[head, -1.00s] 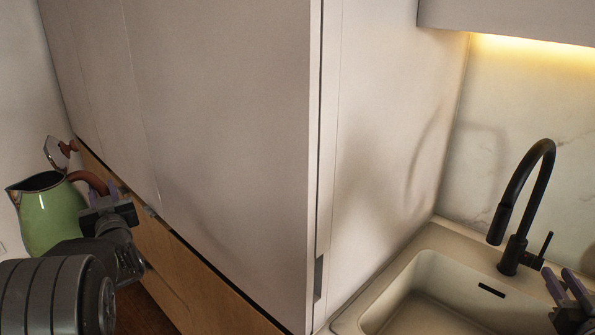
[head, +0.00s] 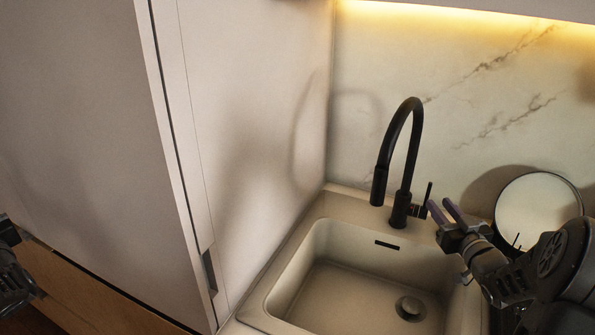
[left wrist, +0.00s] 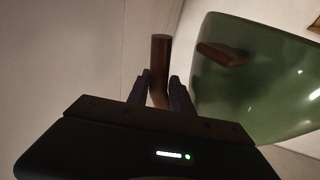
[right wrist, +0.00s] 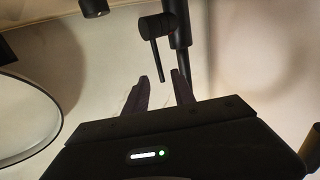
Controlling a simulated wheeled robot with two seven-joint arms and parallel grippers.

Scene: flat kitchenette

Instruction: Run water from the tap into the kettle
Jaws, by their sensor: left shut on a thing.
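The green kettle (left wrist: 262,90) shows in the left wrist view at the right. My left gripper (left wrist: 159,80) is shut on its brown handle (left wrist: 160,52). The kettle is outside the head view, where only part of my left arm shows at the left edge. The black tap (head: 413,130) stands behind the sink (head: 292,278), its spout end pointing down over the back left of the basin. Its thin lever (head: 428,194) is on the right side. My right gripper (head: 445,207) is open beside the lever. In the right wrist view the lever (right wrist: 155,60) lies just beyond the open fingertips (right wrist: 160,84).
A tall pale cabinet (head: 80,120) fills the left, and its side panel borders the sink. A round, dark-rimmed disc (head: 538,210) leans by the marble wall (head: 460,90), right of the tap. The basin is empty, with a drain (head: 410,308).

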